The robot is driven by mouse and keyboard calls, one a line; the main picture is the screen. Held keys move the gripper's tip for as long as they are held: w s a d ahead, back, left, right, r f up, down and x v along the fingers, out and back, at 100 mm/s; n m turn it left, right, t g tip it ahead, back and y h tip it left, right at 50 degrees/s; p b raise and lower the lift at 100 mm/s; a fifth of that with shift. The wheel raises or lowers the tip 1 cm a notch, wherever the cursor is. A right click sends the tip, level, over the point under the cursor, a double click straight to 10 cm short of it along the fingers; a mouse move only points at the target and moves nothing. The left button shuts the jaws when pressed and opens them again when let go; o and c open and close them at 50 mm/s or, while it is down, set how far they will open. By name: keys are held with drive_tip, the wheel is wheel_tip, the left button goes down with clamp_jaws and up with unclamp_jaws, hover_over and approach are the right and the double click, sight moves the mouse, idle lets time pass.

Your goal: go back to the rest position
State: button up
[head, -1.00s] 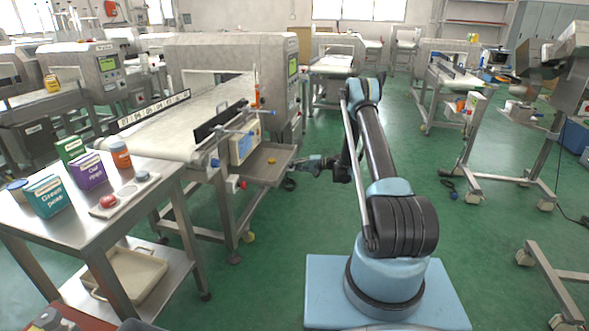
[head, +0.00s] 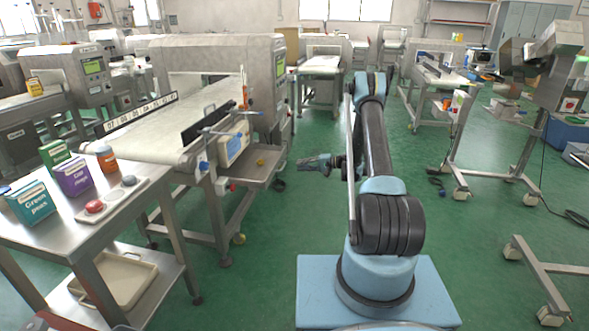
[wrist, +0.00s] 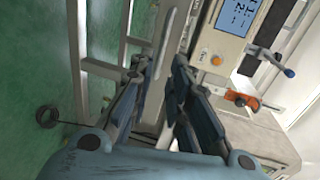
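My gripper (head: 306,162) is at the end of my folded arm in the head view, pointing left over the green floor. It is clear of the metal tray (head: 262,178) on the conveyor's side. In the wrist view, the two dark fingers of my gripper (wrist: 163,68) stand apart with nothing between them. Behind them are a metal frame and a machine panel with a lit display (wrist: 236,14). The fingertips are small in the head view.
A metal detector conveyor (head: 200,118) stands left of my arm. A wheeled stand (head: 520,170) is at the right. Green floor is free around my base.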

drive_tip(key=shift+s+d+r, duration=0.15)
drive_tip(key=shift+d, duration=0.55)
drive_tip(key=shift+r, duration=0.1)
